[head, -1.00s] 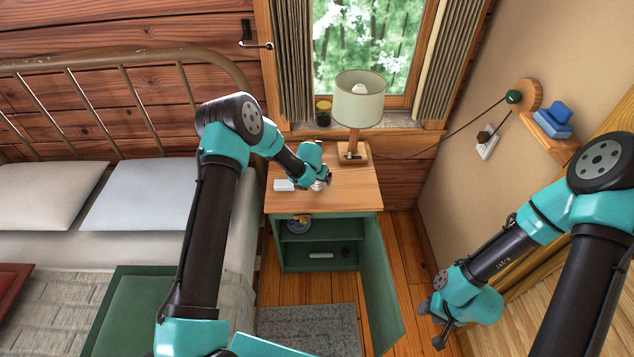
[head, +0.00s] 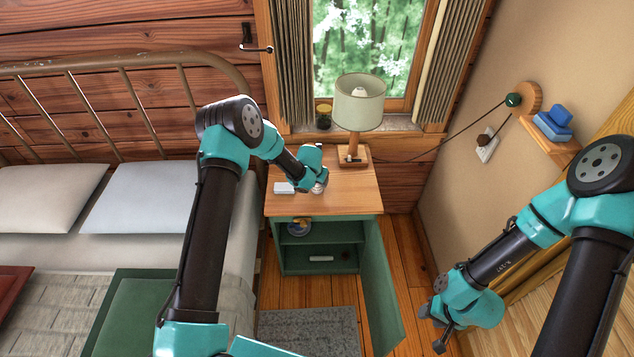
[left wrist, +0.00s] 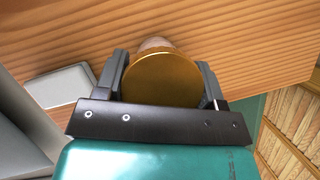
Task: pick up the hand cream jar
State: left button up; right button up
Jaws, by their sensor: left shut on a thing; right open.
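The hand cream jar, with a round gold lid (left wrist: 162,80), sits between the two fingers of my left gripper (left wrist: 163,84) in the left wrist view. The gripper is shut on it. In the head view the pale jar (head: 318,188) shows just below my left gripper (head: 320,180), over the front part of the wooden nightstand top (head: 345,198). I cannot tell whether the jar still touches the wood. My right gripper (head: 439,332) is open and empty, low at the right, away from the nightstand.
A small pale box (head: 284,188) lies left of the jar; it also shows in the left wrist view (left wrist: 62,85). A lamp (head: 359,103) stands at the back. The green cabinet door (head: 382,290) hangs open below. The top's right side is clear.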

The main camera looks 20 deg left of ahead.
pick_arm(q)
jog(key=shift+r, duration=1.8)
jog(key=s+d, duration=0.2)
jog(key=s, duration=0.5)
jog(key=s+d+r, duration=0.1)
jog(key=s+d, duration=0.1)
jog(key=s, duration=0.6)
jog(key=shift+s+d+r, duration=0.2)
jog(key=shift+d, duration=0.05)
